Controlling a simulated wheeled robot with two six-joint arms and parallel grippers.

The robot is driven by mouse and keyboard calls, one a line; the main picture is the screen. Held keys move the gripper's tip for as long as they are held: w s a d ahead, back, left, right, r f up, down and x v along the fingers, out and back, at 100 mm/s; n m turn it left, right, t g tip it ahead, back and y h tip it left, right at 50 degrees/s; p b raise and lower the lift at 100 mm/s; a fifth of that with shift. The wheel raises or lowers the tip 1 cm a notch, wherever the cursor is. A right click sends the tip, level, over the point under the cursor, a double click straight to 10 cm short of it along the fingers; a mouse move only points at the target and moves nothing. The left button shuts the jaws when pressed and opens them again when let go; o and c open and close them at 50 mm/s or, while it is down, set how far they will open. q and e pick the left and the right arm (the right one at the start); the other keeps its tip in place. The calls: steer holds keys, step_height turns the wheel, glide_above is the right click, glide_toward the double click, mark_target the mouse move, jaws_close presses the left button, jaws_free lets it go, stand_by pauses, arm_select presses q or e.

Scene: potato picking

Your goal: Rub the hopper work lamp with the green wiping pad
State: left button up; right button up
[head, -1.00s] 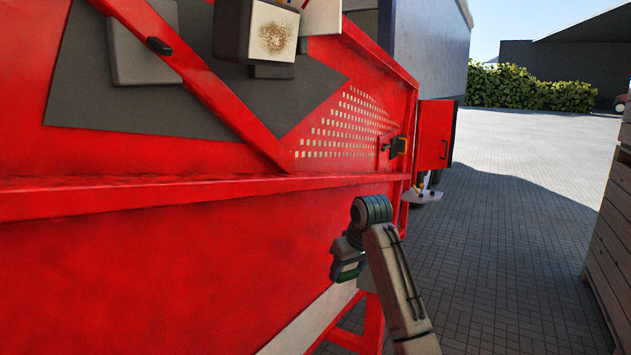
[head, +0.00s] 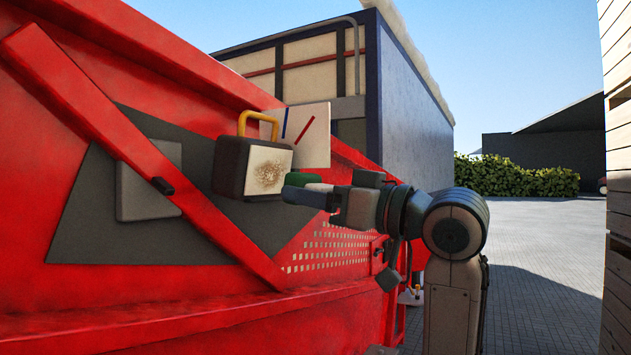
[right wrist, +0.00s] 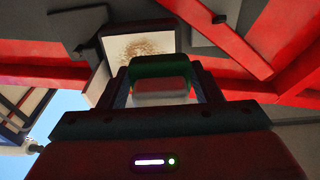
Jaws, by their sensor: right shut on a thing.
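The work lamp (head: 252,168) is a dark box with a yellow handle and a pale face bearing a brown speckled smudge. It is on the side of the red hopper (head: 60,270); its smudged face (right wrist: 140,46) also shows in the right wrist view. My right gripper (head: 300,193) is just right of the lamp's face, shut on the green wiping pad (head: 304,179). The pad (right wrist: 160,66) has a green part and a pale part (right wrist: 160,90) between the fingers. I cannot tell whether the pad touches the lamp. My left gripper is not in view.
A white board (head: 312,135) with blue and red strokes is behind the lamp. A red diagonal beam (head: 130,140) crosses the hopper left of it. Wooden crates (head: 618,170) stand at the right edge. Paving (head: 545,240) is open between.

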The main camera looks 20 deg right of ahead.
mark_target(253, 173)
steer(key=shift+s+a+r+y, duration=0.35)
steer(key=shift+s+r+y, duration=0.05)
steer(key=shift+s+r, duration=0.3)
steer(key=shift+w+a, duration=0.1)
steer(key=shift+w, duration=0.05)
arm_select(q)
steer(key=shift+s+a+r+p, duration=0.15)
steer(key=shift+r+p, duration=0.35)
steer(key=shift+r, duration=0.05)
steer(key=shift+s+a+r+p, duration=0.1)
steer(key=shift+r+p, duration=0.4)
arm_select(e)
steer(key=shift+x, duration=2.7)
steer(key=shift+f, duration=0.2)
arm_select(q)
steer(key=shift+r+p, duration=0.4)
arm_select(e)
steer(key=shift+x, duration=1.1)
